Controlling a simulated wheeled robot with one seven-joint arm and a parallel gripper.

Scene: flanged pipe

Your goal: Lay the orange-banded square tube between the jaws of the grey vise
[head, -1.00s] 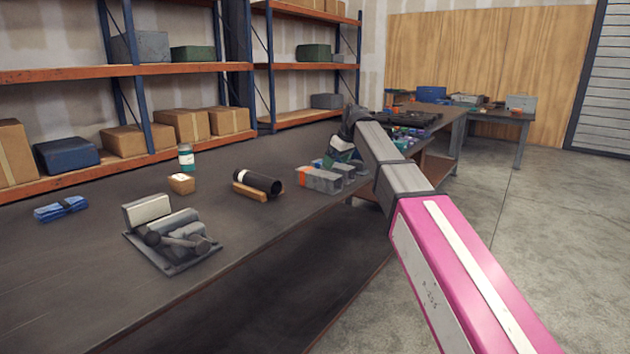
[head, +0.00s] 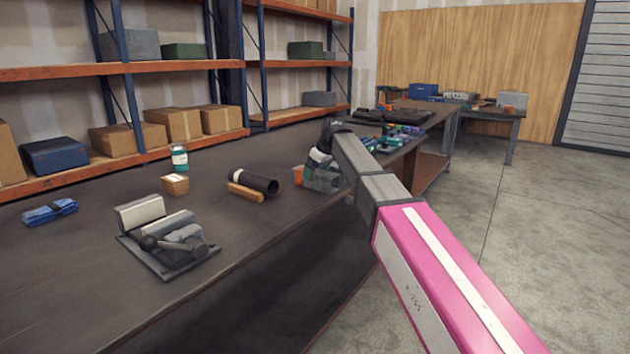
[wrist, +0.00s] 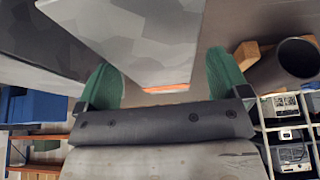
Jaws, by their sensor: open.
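The orange-banded square tube (head: 325,181) lies on the workbench near its front edge, partly hidden by my gripper in the head view. The orange band (head: 298,175) shows at its left. My gripper (head: 317,163) is at the tube. In the wrist view my gripper (wrist: 165,80) is open, its green fingers either side of the grey tube (wrist: 140,40), with the orange edge between them. I cannot tell whether the fingers touch it. The grey vise (head: 165,240) stands on the bench to the left, with a ball-ended handle; its jaws look empty.
A small cardboard box (head: 175,185), a green-labelled jar (head: 180,158) and a blue bundle (head: 50,212) are further back. A second grey block (wrist: 40,45) shows in the wrist view.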

